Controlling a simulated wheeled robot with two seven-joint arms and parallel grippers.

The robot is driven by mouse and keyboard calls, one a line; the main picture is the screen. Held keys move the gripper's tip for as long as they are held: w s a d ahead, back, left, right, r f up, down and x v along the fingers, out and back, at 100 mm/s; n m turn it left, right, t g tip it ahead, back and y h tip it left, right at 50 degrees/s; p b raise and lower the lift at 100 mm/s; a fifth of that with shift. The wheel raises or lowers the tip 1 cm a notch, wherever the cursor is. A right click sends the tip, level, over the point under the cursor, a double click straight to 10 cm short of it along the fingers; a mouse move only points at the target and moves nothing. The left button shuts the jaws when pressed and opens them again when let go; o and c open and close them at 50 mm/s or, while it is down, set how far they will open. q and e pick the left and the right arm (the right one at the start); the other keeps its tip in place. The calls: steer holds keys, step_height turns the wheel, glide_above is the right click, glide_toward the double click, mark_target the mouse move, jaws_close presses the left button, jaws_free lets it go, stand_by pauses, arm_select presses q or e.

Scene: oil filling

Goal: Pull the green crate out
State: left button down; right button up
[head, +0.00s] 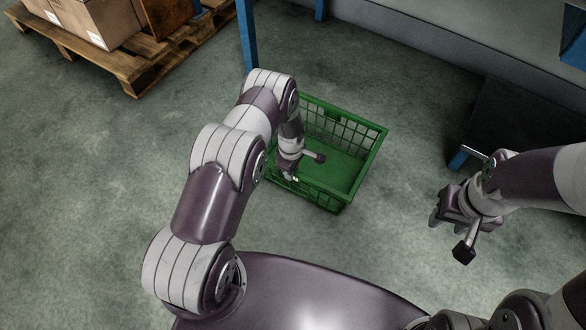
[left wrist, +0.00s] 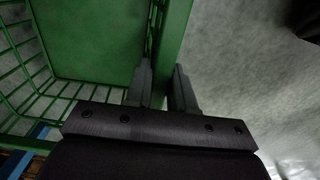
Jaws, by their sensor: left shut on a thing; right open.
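The green crate (head: 341,165) stands on the grey floor in the middle of the head view. It is an open basket with lattice walls and looks empty. My left gripper (head: 288,180) is at the crate's near left rim, and my arm hides that part of the crate. In the left wrist view the left gripper's fingers (left wrist: 160,86) are on either side of the crate's green rim (left wrist: 172,45), shut on it. My right gripper (head: 447,222) is open and empty above the floor, to the right of the crate and apart from it.
A wooden pallet (head: 133,72) with cardboard boxes (head: 95,20) stands at the top left. A blue post (head: 247,35) rises behind the crate's left side. A dark panel (head: 510,120) with blue parts is at the right. The floor around the crate is mostly clear.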

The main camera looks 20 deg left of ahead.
arm_select(q)
steer(key=c, duration=0.9)
jaws_free()
step_height(320, 180, up, 13)
steer(key=p, duration=0.6)
steer(key=shift+f, duration=0.15)
